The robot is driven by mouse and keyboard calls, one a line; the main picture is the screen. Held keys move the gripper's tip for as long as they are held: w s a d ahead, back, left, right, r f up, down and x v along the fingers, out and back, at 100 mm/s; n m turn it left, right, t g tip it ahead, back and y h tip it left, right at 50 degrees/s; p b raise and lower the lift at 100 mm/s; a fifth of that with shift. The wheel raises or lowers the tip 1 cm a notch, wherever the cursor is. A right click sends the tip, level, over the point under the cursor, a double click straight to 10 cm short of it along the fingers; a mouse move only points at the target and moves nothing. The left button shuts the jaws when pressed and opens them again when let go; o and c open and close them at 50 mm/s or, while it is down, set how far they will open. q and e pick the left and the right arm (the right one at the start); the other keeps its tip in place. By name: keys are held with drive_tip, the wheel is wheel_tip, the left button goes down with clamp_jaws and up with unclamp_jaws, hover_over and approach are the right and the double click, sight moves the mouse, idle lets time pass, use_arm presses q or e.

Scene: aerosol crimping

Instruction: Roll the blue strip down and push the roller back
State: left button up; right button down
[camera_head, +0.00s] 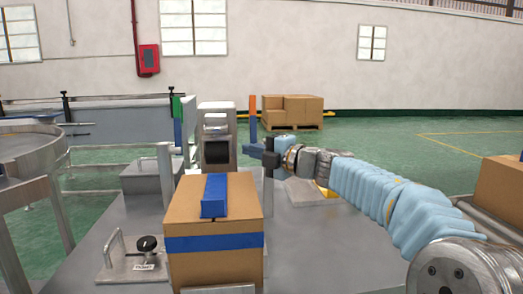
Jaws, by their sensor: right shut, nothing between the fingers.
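A cardboard box (185,205) stands on the grey metal table in the lower middle. A blue band (190,243) runs across the front face. My right arm, in a light-blue sleeve, comes in from the right. My right gripper (269,160) is dark, shut and empty, just beyond and right of the box, apart from the strip. I cannot clearly pick out a roller. My left gripper is not in view.
A metal plate with a black knob (147,243) and a handle sits left of the box. A grey machine (217,135) stands behind it. A post with an orange top (253,112) rises behind my gripper. Another carton (502,190) is at the far right. The table right of the box is clear.

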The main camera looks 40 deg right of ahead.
drive_tip(key=x, duration=0.4)
drive_tip(key=w, duration=0.1)
drive_tip(key=w+d+p, duration=0.1)
drive_tip(key=w+d, duration=0.1)
drive_tip(key=shift+w, duration=0.4)
